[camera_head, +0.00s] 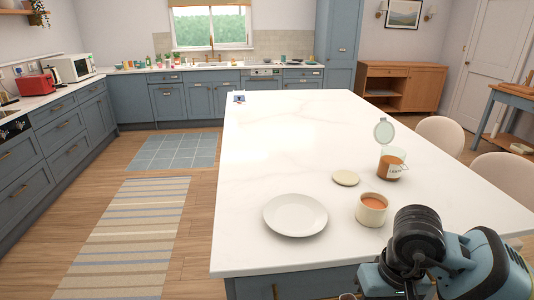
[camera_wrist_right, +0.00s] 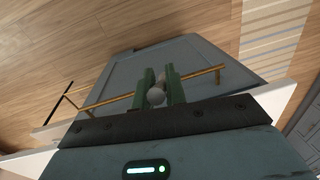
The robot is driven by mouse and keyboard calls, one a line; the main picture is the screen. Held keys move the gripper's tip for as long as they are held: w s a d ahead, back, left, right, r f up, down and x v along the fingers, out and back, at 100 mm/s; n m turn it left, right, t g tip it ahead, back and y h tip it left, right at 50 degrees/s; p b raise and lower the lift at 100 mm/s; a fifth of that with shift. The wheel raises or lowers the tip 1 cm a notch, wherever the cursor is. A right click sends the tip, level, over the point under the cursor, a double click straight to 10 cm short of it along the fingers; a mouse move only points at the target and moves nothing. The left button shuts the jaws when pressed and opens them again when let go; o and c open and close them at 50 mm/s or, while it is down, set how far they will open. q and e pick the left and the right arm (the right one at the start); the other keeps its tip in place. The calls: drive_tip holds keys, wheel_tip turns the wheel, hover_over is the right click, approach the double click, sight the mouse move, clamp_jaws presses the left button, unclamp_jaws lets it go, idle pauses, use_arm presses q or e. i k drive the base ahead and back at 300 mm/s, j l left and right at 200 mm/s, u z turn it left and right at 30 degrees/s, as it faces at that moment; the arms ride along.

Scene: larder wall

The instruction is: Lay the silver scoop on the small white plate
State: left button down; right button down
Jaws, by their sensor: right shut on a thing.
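The small white plate (camera_head: 295,215) lies empty on the white island top, near its front edge. My right arm comes in at the bottom right of the head view; its fingers are out of that frame. In the right wrist view my right gripper (camera_wrist_right: 161,88) has its green fingers shut on a small rounded grey thing (camera_wrist_right: 156,96), apparently the silver scoop, seen end on. Most of it is hidden by the fingers. A small round rim (camera_head: 347,297) at the bottom edge of the head view may be its bowl. My left gripper is not in view.
Right of the plate stand a cream pot (camera_head: 372,211) with orange-brown contents, a round cream lid (camera_head: 346,178) and a labelled glass jar (camera_head: 391,167), its lid up. A brass bar handle (camera_wrist_right: 205,75) shows behind the fingers. The island top (camera_head: 275,135) beyond the plate is largely clear.

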sight(297, 225)
drive_tip(key=z, duration=1.35)
drive_tip(key=j, duration=1.9)
